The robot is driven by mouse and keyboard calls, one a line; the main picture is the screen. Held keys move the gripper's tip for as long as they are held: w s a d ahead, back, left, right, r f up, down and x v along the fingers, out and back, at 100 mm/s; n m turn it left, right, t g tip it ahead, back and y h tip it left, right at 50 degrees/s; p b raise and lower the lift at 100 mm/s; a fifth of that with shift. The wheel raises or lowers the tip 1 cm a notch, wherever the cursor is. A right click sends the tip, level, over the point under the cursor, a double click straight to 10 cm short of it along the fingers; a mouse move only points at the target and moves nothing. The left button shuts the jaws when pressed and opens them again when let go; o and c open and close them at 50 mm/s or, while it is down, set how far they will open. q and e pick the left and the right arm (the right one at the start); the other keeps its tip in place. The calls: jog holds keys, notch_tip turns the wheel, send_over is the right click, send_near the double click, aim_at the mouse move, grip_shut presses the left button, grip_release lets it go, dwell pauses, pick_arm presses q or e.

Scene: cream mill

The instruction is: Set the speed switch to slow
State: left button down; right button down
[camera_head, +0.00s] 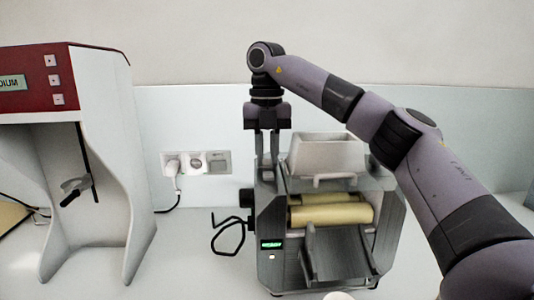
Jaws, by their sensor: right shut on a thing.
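My right gripper (267,146) points straight down at the upper left of the grey mill (268,215). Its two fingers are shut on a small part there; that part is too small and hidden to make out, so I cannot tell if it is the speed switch. The mill has yellow rollers (330,214), a white hopper (325,152) on top and a small lit green display (271,245) on its front, too small to read. A dark knob (246,197) sits on its left side. My left gripper is not in view.
A white machine with a red panel (40,78) stands at the left; its cut-off display shows "DIUM" beside several buttons. A wall socket (196,162) with a plug is behind. My right arm crosses above the mill.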

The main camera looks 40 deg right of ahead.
jog(key=shift+w+f+g+y, duration=0.2)
jog(key=shift+g+y, duration=0.4)
jog(key=shift+g, duration=0.3)
jog(key=shift+d+r, duration=0.15)
jog(key=shift+r, duration=0.15)
jog(key=c, duration=1.3)
grip_release()
jog(key=shift+f, duration=0.25)
jog(key=shift+s+t+h, duration=0.2)
jog(key=shift+t+h, duration=0.3)
jog(key=shift+t, duration=0.2)
